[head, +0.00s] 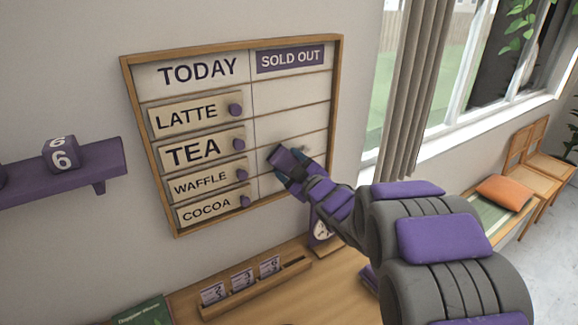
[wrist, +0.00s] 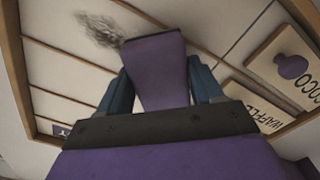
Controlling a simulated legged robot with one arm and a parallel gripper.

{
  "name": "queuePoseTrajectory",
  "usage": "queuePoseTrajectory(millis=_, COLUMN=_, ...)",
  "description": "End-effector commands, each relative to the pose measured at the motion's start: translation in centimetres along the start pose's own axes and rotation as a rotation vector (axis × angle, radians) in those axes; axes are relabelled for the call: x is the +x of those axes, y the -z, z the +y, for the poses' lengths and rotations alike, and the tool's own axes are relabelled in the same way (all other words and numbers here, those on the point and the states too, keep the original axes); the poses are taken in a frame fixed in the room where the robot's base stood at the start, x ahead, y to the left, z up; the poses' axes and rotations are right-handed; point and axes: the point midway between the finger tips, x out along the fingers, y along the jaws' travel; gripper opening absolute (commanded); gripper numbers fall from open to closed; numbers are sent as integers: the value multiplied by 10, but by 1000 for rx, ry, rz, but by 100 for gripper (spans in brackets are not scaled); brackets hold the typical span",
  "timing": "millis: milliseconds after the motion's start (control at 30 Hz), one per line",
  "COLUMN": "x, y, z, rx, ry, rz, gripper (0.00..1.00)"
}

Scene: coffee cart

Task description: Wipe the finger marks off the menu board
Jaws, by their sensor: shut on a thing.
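The menu board (head: 128,90) hangs on the wall in a wooden frame, with a TODAY column at left and a SOLD OUT column at right. My gripper (head: 287,172) is at the lower part of the SOLD OUT column. Its blue fingers are shut on a purple block (wrist: 157,75), held against or just off the board; I cannot tell if it touches. A grey smudge of finger marks (wrist: 100,29) shows on the white board beside the block's far end in the wrist view. In the head view the marks are hard to make out.
Menu plates with purple knobs, such as LATTE (head: 190,115) and COCOA (head: 208,208), fill the left column. A purple shelf (head: 60,178) with a number cube juts out at left. Below are a counter (head: 300,295) with a card holder (head: 255,287) and a clock or scale (head: 322,230).

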Motion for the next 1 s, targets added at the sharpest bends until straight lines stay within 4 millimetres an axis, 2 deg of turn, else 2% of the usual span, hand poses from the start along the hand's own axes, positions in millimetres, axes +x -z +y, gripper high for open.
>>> queuePoseTrajectory(millis=1000, x=18, y=0, z=0, rx=0, ry=1, rz=-1, gripper=41)
